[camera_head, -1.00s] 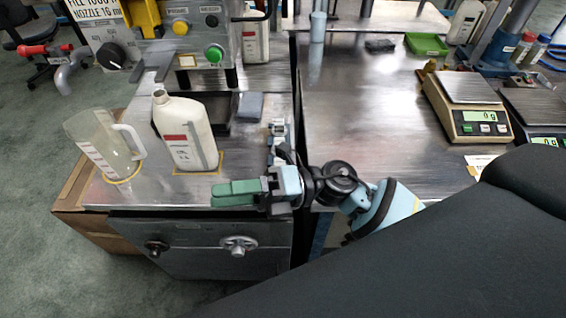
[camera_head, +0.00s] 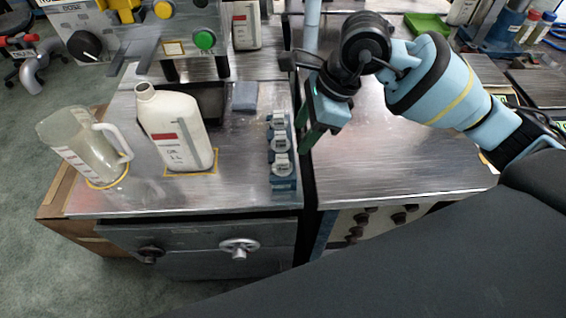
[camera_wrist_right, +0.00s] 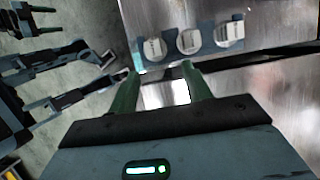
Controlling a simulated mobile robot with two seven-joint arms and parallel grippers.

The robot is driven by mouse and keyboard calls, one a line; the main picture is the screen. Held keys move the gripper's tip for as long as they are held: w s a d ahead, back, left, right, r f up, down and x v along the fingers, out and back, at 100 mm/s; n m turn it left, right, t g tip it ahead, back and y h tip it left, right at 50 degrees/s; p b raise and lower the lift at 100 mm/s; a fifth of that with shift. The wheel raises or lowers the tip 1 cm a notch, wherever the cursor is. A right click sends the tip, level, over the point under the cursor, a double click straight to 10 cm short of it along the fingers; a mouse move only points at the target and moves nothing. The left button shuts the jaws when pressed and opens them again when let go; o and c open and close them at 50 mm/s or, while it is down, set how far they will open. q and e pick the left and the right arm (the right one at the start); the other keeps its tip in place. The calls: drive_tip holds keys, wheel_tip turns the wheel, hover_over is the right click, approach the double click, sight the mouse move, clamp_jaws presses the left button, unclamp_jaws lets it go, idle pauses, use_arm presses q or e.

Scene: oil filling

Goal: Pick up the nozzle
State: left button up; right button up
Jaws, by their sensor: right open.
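Several small silver, round-topped nozzles stand in a row, the middle one here (camera_head: 281,143), in a narrow blue rack (camera_head: 284,184) at the right edge of the left metal table. They carry pale labels too small to read. Three of them show in the right wrist view, including a middle nozzle (camera_wrist_right: 189,40). My right gripper (camera_head: 306,140) is open and empty, its green fingers pointing down just right of the rack. In the right wrist view the open fingers (camera_wrist_right: 158,82) are short of the nozzles, with nothing between them.
A white oil bottle (camera_head: 178,130) and a clear jug (camera_head: 82,148) stand left of the rack. A blue-grey block (camera_head: 245,96) lies behind. A machine with a green button (camera_head: 204,40) is at the back. A dark gap separates the two tables; the right tabletop (camera_head: 390,165) is largely bare.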

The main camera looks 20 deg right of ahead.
sight(284, 158)
drive_tip(key=shift+x, duration=1.35)
drive_tip(key=shift+s+a+f+p, duration=0.1)
drive_tip(key=shift+a+f, duration=0.4)
drive_tip(key=shift+f, duration=0.25)
drive_tip(key=shift+w+a+f+p, duration=0.1)
drive_tip(key=shift+a+f, duration=0.4)
drive_tip(key=shift+f, duration=0.25)
drive_tip(key=shift+s+a+f+p, duration=0.1)
drive_tip(key=shift+a+f, duration=0.35)
drive_tip(key=shift+f, duration=0.3)
clamp_jaws()
wheel_tip(284, 158, up, 10)
